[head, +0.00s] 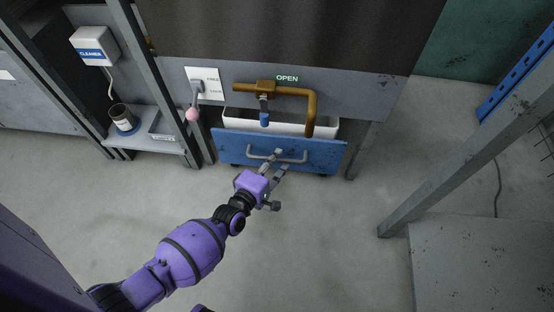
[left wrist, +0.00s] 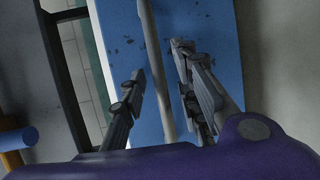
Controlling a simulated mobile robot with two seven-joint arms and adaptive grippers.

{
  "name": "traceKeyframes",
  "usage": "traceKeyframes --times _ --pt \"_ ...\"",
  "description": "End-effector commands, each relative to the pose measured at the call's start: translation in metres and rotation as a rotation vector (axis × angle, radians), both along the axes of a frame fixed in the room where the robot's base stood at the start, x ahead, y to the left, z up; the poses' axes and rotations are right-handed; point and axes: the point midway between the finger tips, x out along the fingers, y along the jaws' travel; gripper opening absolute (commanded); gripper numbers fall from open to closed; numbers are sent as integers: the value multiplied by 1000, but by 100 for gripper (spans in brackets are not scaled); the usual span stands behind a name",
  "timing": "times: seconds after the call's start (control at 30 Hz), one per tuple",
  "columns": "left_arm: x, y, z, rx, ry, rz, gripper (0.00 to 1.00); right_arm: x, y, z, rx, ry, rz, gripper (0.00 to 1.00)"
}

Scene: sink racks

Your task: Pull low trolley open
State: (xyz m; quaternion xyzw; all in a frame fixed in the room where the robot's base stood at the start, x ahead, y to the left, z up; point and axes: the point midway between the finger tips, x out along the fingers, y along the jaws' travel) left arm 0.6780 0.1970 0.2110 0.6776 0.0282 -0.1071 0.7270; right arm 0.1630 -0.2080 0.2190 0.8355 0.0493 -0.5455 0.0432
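The low trolley has a scuffed blue front (head: 325,160) with a grey bar handle (head: 297,160), low under the cabinet in the head view. Its white bin (head: 235,122) shows behind the front, below the brown pipe. My left gripper (head: 281,159) is at the handle, fingers pointing at the blue front. In the left wrist view, the grey handle bar (left wrist: 153,60) runs between the two separated fingers (left wrist: 158,62) of my open left gripper. I cannot tell whether either finger touches the bar. My right gripper is not in view.
A brown pipe (head: 312,105) with a blue-tipped spout (head: 264,119) hangs over the bin. A lever with a pink knob (head: 193,115) is at left. A low shelf (head: 150,143) stands further left, a grey post (head: 470,150) at right. The floor (head: 320,240) before the trolley is clear.

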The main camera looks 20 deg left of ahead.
Motion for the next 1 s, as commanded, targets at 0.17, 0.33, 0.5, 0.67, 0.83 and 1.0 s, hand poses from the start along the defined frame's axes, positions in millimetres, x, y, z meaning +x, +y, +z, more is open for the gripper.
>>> traceKeyframes --times 0.17,0.33,0.5,0.67,0.83,1.0 --pt "8 -1 -2 1 0 0 29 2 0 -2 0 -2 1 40" --pt "8 -1 -1 1 0 0 29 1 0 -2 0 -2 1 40" --pt "8 -1 -1 1 0 0 12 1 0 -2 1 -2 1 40" --pt "8 -1 -1 1 0 0 0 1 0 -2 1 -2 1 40" --pt "8 -1 -1 0 0 0 0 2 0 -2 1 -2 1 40" --pt "5 -2 -1 -1 0 0 0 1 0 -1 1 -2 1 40"
